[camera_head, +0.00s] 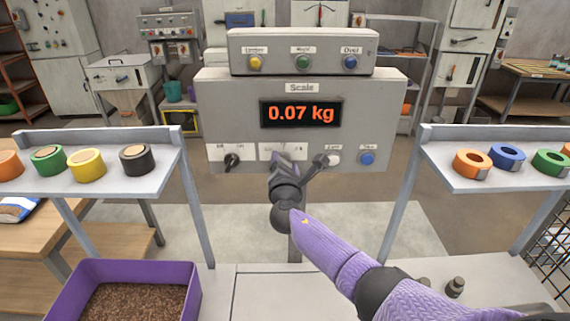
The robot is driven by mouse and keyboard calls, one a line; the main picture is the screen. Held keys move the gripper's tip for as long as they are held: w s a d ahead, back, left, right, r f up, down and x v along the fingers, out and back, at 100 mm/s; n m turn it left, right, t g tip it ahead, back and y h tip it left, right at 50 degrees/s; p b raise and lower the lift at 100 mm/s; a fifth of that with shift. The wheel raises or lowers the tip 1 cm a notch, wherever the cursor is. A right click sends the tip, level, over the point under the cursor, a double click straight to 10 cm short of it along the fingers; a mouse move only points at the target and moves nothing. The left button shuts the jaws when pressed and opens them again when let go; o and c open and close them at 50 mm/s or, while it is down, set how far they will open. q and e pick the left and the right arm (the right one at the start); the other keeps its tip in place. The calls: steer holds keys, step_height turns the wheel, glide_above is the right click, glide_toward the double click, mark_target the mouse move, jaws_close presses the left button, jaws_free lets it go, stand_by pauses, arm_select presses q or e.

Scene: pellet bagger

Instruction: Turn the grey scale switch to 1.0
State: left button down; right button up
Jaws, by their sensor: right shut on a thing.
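The scale panel (225,105) faces me, with a red display (301,113) reading 0.07 kg. My right gripper (290,167) reaches up to the panel's lower middle, in front of a white label plate (267,150). It is shut on the grey scale switch there, which the dark gripper parts hide, so its setting cannot be read. A black knob (231,161) sits on the panel to the left. A white button (334,158) and a blue button (367,158) sit to the right. My left gripper is not in view.
An upper box (303,40) carries yellow, green and blue buttons. Shelves with tape rolls stand on the left (170,178) and right (440,175). A purple bin (75,298) of brown pellets is at the lower left. The white bench surface (265,295) below the panel is mostly clear.

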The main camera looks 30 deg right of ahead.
steer(key=shift+f, duration=0.1)
steer(key=o, duration=1.2)
steer(key=shift+s+a, duration=0.1)
steer(key=shift+s, duration=0.05)
steer(key=p+v, duration=0.2)
steer(key=v, duration=0.7)
steer(key=shift+s, duration=0.3)
steer(key=shift+a, duration=0.1)
